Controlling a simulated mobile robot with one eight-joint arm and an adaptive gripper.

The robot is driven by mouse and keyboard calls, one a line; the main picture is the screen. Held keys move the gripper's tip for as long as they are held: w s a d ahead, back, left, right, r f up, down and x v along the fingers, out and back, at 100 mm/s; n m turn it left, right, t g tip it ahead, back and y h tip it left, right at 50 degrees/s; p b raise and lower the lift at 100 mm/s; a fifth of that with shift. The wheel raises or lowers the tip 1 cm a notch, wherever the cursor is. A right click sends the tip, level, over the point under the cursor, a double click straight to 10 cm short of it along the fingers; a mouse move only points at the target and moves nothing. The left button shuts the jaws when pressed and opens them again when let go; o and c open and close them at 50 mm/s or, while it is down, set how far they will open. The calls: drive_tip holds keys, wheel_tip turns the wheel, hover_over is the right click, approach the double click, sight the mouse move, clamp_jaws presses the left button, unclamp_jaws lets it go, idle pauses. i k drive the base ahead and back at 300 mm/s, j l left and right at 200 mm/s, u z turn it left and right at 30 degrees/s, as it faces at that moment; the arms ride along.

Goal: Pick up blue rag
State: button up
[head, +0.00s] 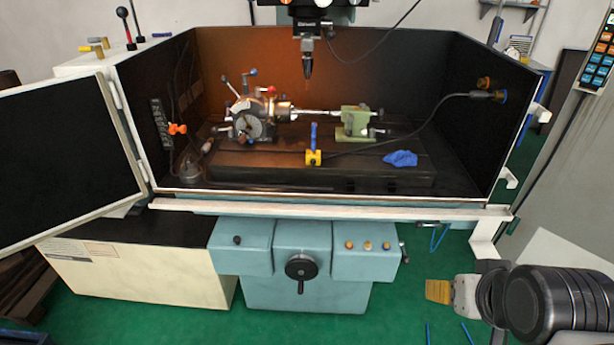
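The blue rag (401,158) lies crumpled on the right end of the dark machine table (262,173), inside the machine's enclosure. My gripper (432,291) is at the lower right, outside the enclosure, well below and in front of the rag. Its yellowish finger part points left and nothing shows in it. From this view I cannot tell whether its fingers are apart or together.
The indexing chuck (250,122) stands left on the table, with a green tailstock (357,122) near the rag. A yellow block with a blue lever (313,157) sits left of the rag. A hose crosses behind the rag. The enclosure's front rail (330,208) separates it from my gripper.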

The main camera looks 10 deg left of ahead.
sight(400, 159)
drive_tip(key=i+l+u, duration=0.25)
drive_tip(key=i, duration=0.25)
drive_tip(key=i+l+u, duration=0.25)
drive_tip(key=i, duration=0.3)
drive_tip(key=i+l+u, duration=0.2)
drive_tip(key=i, duration=0.25)
